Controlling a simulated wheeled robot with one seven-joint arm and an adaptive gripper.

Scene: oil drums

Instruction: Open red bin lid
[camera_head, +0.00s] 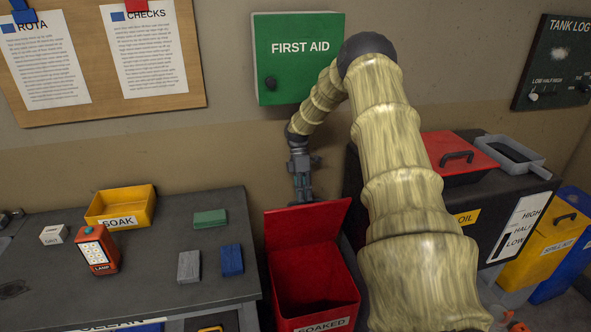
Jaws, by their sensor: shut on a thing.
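The red bin (318,280), labelled SOAKED, stands on the floor between the bench and the black tank. My gripper (303,200) points down at the lid's upper edge and is shut on the lid. The fingertips and the grasped part are partly hidden behind the lid. My arm comes from the lower right, bends near the first aid box and drops to the lid.
The bench (140,270) holds a yellow SOAK tray (121,207), an orange lamp (96,250) and several small blocks. A black tank (380,195) with a red cover (455,157) stands right. A green first aid box (296,60) hangs above my gripper.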

